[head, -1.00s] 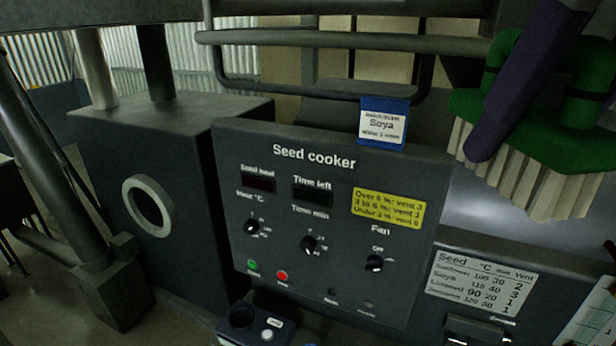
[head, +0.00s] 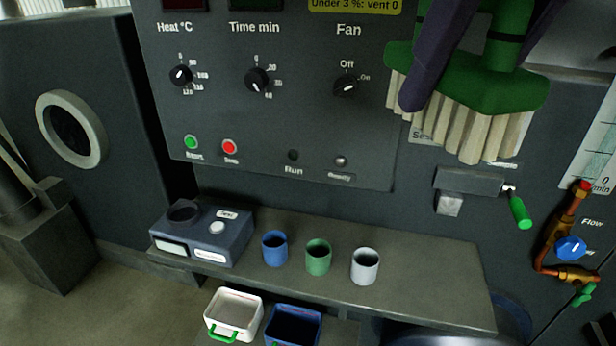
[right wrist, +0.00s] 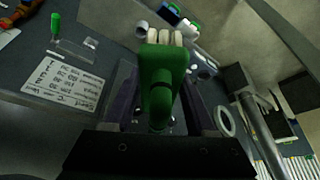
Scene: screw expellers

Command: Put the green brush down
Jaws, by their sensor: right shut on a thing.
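The green brush (head: 478,84) has a green body and pale cream bristles that point down. It hangs in the air at the upper right of the head view, in front of the seed cooker panel (head: 290,110). My right gripper (head: 425,85) is shut on it; one dark purple finger crosses the brush in the head view. In the right wrist view the brush (right wrist: 158,80) stands between the two fingers (right wrist: 158,105), its bristles at the far end. My left gripper is not in view.
Below the panel a grey shelf (head: 420,285) bears a dark box (head: 203,232) and blue (head: 274,248), green (head: 318,256) and white (head: 365,266) cups. The shelf's right part is bare. White (head: 233,312) and blue (head: 292,325) bins sit lower. A green-handled lever (head: 520,212) and copper pipe (head: 572,235) are right.

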